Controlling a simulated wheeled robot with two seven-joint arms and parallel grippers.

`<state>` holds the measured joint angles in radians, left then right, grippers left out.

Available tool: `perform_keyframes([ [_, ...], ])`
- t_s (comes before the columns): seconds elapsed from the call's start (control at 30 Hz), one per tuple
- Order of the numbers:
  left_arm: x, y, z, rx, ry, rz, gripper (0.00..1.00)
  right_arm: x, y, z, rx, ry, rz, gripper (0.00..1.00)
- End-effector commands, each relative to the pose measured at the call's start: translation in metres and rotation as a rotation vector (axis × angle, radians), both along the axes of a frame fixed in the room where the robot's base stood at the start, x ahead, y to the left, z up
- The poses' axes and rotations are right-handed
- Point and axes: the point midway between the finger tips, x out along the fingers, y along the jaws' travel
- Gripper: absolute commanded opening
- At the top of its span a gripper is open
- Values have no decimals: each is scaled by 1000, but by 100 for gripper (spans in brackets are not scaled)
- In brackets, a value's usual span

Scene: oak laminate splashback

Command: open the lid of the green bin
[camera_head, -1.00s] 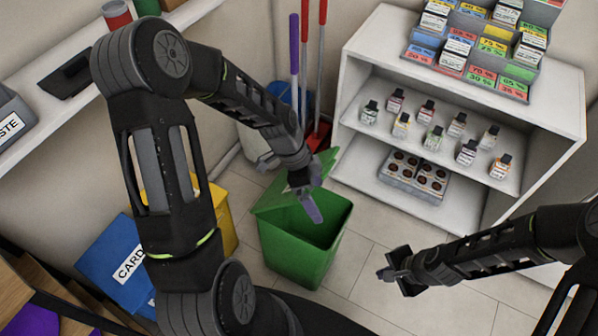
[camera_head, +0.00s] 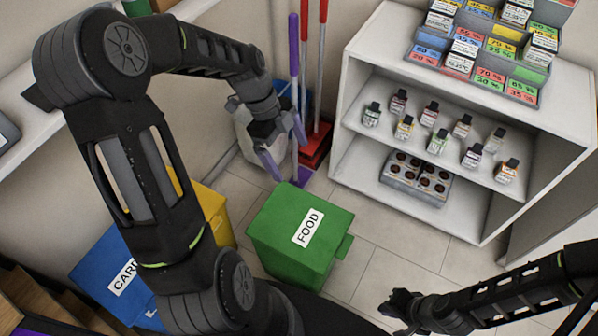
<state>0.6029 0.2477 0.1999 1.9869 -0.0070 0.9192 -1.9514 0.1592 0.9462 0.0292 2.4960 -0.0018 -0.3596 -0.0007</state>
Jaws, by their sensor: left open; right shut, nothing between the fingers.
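The green bin (camera_head: 288,252) stands on the tiled floor in the middle of the view. Its lid (camera_head: 282,215), with a white FOOD label, lies flat over the top, and the inside is hidden. My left gripper (camera_head: 287,158) is open and empty, above and behind the bin's far edge and apart from the lid in the picture. My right gripper (camera_head: 393,304) is shut and empty, low and to the right of the bin, apart from it.
A blue bin (camera_head: 117,270) and a yellow bin (camera_head: 213,212) stand left of the green bin. A white shelf unit (camera_head: 352,115) with small bottles stands at the right. Brooms, including one with a purple handle (camera_head: 293,48), and a red dustpan (camera_head: 317,143) are behind.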

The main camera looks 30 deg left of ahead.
Motion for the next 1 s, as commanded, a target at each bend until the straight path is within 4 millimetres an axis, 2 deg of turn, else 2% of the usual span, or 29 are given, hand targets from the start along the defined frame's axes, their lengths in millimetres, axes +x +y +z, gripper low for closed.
perform_keyframes([
  [0.5,0,-27,-62,-2,3,-1,100,0,0,1,0,0,-1,0],
  [0.87,1,-29,-69,0,0,1,100,0,0,0,0,0,-1,0],
  [1.0,1,-29,-69,0,0,1,90,0,0,0,0,0,-1,0],
])
